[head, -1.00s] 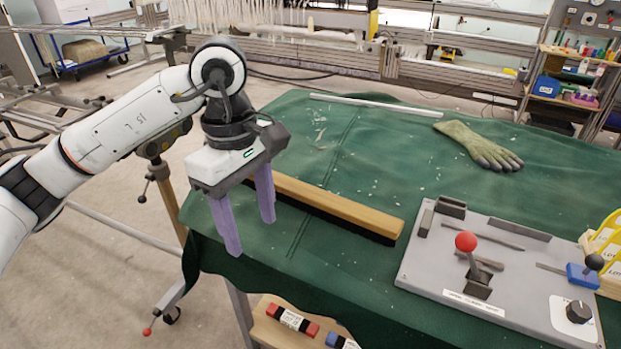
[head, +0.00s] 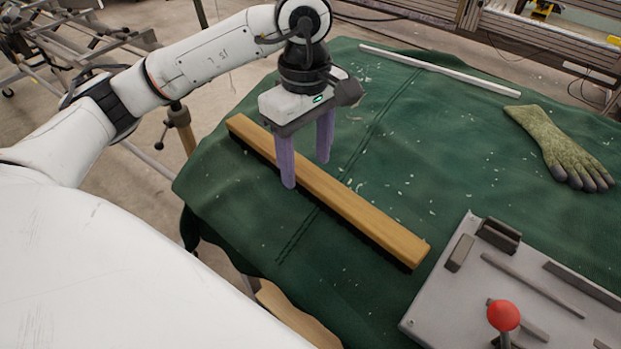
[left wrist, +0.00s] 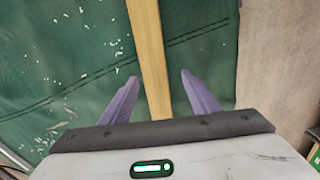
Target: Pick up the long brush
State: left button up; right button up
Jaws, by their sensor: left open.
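The long brush (head: 355,207) lies on the green cloth-covered table, with a long wooden back and dark bristles along its underside. It runs slantwise from upper left to lower right in the head view. My left gripper (head: 306,172) is open above the brush, its two purple fingers pointing down on either side of the wooden back. In the left wrist view the brush (left wrist: 148,60) passes between the spread fingers (left wrist: 158,90), nearer the left one. I cannot see any finger gripping it. My right gripper is not in view.
A grey panel (head: 467,285) with a red-knobbed lever (head: 503,316) stands at the table's lower right. A green glove (head: 560,148) lies at the right, and a thin white rod (head: 440,70) lies along the back. The cloth (head: 250,215) in front of the brush is clear.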

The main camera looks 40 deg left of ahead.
aim_at(309, 172)
pick_arm(q)
jog(key=f, duration=0.5)
jog(key=shift+w, duration=0.4)
jog(key=shift+c, duration=0.3)
jog(key=c, duration=1.3)
notch_tip(309, 172, up, 10)
jog(key=shift+r+p, duration=0.1)
jog(key=shift+p, duration=0.35)
jog(key=o, duration=0.8)
jog(key=c, duration=0.4)
jog(key=shift+f, duration=0.2)
jog(key=shift+c, duration=0.2)
